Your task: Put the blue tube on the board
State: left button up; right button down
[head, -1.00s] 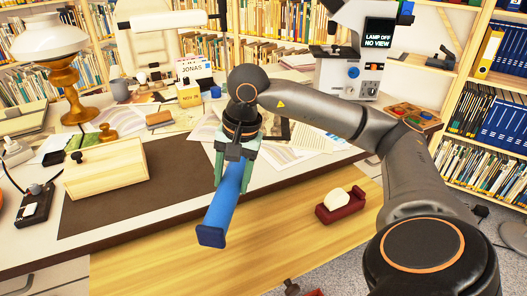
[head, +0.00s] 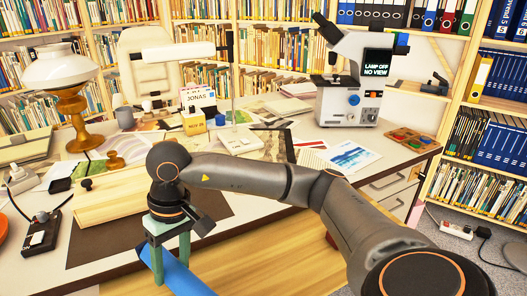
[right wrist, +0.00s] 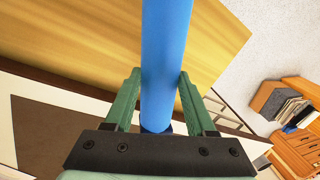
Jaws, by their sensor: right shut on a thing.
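The blue tube (head: 186,277) is held between the green fingers of my right gripper (head: 168,262), and its lower end runs out of the head view. In the right wrist view the tube (right wrist: 166,60) extends away between the fingers (right wrist: 160,110). A yellow wooden board (head: 262,258) lies along the desk's front, below and to the right of the gripper; it also shows beneath the tube in the right wrist view (right wrist: 80,45). I cannot tell whether the tube touches anything. My left gripper is not in view.
A brass lamp (head: 72,118) and a microscope (head: 350,95) stand farther back. My right arm hides part of the board.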

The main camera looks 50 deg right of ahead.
aim_at(272, 274)
jog(key=i+j+z, duration=0.15)
jog(key=j, duration=0.2)
jog(key=j+z, duration=0.1)
jog(key=j, duration=0.2)
jog(key=z, duration=0.95)
jog(key=i+j, duration=0.05)
